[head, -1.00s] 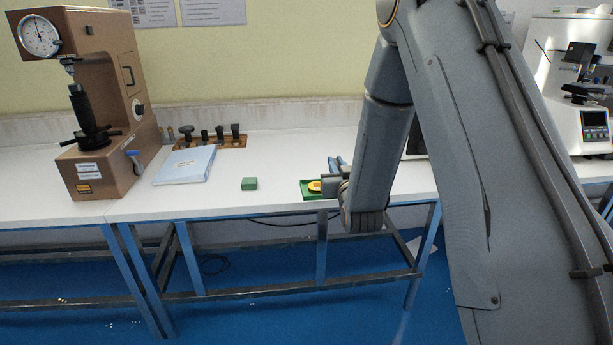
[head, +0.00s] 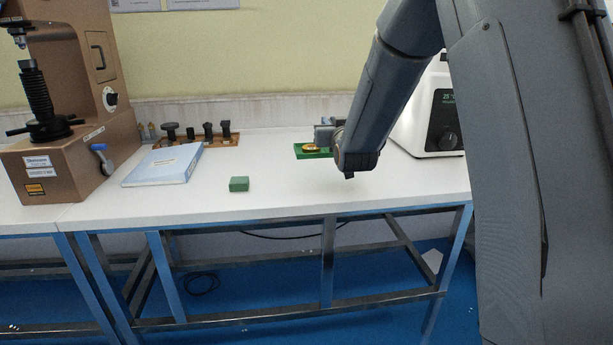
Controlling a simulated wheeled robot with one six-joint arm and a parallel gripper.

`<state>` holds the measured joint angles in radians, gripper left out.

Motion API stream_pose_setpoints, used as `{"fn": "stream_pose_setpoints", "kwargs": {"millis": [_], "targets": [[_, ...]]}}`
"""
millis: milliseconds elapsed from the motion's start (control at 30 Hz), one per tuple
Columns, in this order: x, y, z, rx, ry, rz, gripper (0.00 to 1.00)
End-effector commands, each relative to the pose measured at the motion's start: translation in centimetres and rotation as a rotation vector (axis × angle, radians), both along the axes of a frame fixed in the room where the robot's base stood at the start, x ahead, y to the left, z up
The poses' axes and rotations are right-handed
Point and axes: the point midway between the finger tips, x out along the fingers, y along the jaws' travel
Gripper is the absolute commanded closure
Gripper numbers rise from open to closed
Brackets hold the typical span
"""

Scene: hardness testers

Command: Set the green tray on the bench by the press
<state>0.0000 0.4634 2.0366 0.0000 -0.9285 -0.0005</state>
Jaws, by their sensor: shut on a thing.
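The green tray (head: 301,155) shows at the middle of the head view, over the back part of the bench (head: 270,201). My wrist hides the right part of the tray and most of the fingers. I cannot tell whether the tray touches the bench top. The brown press (head: 72,150) stands at the far left, well apart from the tray.
A small green block (head: 239,184) lies left of the tray, nearer the front edge. A blue-white binder (head: 164,165) and a wooden rack (head: 222,139) with several dark pieces stand by the press. A white machine (head: 425,120) is on the right. The bench between block and tray is clear.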

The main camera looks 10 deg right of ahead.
Motion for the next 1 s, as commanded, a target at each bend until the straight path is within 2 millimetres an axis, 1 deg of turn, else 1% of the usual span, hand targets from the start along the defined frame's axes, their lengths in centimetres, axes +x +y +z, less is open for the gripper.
{"fn": "stream_pose_setpoints", "kwargs": {"millis": [67,133,433,533,733,900,1000], "targets": [[0.3,0.0,0.3,0.0,-0.007,0.0,1.0],[0.3,0.0,-0.1,0.0,-0.005,0.0,1.0],[0.3,0.0,-4.7,0.0,-0.003,0.0,1.0],[0.4,0.0,-5.6,0.0,-0.004,0.0,1.0],[0.3,0.0,-6.6,0.0,-0.005,0.0,1.0],[0.3,0.0,-8.9,0.0,-0.003,0.0,1.0],[0.3,0.0,-9.6,0.0,-0.005,0.0,1.0]]}}
